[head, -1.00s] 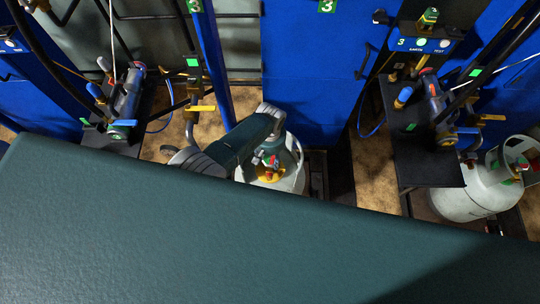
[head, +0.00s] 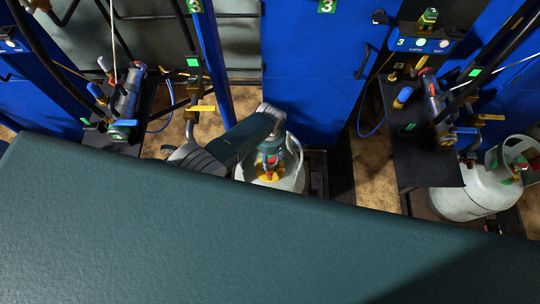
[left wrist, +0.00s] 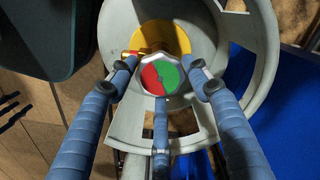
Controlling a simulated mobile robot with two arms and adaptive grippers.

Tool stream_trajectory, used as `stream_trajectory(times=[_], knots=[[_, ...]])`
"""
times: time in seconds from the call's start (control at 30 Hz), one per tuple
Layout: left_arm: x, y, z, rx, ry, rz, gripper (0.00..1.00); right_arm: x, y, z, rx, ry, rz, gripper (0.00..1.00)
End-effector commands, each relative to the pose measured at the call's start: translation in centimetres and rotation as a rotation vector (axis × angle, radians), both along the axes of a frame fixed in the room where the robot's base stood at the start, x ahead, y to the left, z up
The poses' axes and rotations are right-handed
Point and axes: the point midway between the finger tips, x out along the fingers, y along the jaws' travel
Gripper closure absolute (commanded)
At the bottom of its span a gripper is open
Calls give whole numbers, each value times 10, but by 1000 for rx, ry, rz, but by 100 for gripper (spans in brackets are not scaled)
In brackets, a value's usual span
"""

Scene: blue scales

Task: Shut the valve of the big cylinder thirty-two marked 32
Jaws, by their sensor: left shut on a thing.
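A light grey gas cylinder (head: 292,181) stands upright on the floor at the middle of the head view. It has a round collar and a yellow part around its valve; no number is readable on it. The valve knob, red and green on top, shows in the left wrist view (left wrist: 160,76). My left gripper (head: 270,152) reaches down to the valve from above. In the left wrist view its blue fingers (left wrist: 160,84) stand around the knob, shut on it. In the head view the fingers partly hide the knob. My right gripper is not in view.
Black shelves (head: 428,165) with blue-handled scale fittings stand left and right. Blue cabinets (head: 318,80) and hoses are behind. The collar (left wrist: 262,50) rings the valve closely.

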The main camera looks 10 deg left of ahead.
Motion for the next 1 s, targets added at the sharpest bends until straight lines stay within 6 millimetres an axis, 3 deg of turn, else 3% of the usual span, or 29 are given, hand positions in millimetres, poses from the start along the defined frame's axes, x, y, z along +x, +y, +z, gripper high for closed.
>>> stream_trajectory(times=[0.5, 1.0], knots=[[0, 0, 0, 0, -1, -390, 77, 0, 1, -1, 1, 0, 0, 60], [0, -1, 0, -1, -1, -497, 77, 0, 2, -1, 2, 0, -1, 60]])
